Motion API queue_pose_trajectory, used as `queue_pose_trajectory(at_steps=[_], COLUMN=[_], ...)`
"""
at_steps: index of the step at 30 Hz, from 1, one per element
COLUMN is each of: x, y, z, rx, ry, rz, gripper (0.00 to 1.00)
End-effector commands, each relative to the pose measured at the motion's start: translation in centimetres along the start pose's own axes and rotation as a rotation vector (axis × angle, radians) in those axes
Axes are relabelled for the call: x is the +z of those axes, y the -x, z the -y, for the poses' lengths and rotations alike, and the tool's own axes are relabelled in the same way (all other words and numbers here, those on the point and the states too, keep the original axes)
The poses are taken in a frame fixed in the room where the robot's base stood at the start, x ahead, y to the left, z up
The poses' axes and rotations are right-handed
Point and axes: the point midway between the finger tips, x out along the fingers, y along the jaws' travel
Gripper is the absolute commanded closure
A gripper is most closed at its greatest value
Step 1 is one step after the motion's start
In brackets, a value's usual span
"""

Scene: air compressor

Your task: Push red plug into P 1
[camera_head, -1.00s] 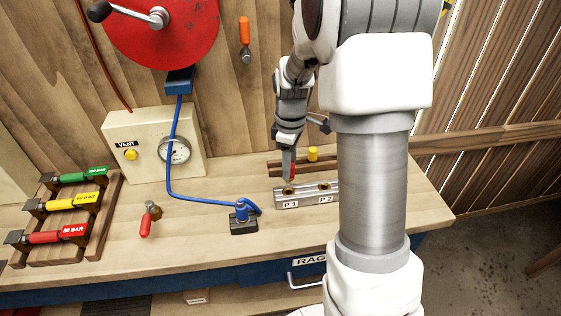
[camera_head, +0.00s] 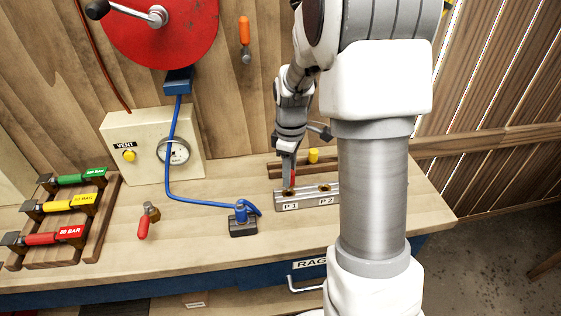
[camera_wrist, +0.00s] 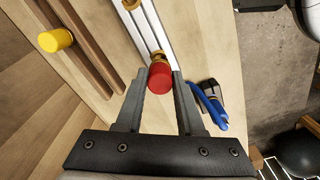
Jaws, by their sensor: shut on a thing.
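My gripper (camera_head: 288,182) points down over the left end of the metal block (camera_head: 308,200), at the port labelled P 1. It is shut on the red plug (camera_head: 293,178), which shows beside the fingertips. In the wrist view the red plug (camera_wrist: 159,79) sits between the two fingertips (camera_wrist: 158,84), with a brass rim of the port (camera_wrist: 157,55) just beyond it. The plug's lower end is hidden, so I cannot tell how deep it sits. The P 2 port (camera_head: 324,188) is open to the right.
A yellow plug (camera_head: 313,156) stands in the wooden rack (camera_head: 275,168) behind the block. A blue hose (camera_head: 195,200) ends at a blue fitting on a dark block (camera_head: 243,228) to the left. A red-handled valve (camera_head: 145,225) lies farther left. The bench front is clear.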

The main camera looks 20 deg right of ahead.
Motion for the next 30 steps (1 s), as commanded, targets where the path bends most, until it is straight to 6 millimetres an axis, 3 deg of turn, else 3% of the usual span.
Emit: queue_pose_trajectory(at_steps=[30], x=[0.0], y=[-1.4], z=[0.0], rx=[0.0], ry=[0.0], rz=[0.0], gripper=[1.0])
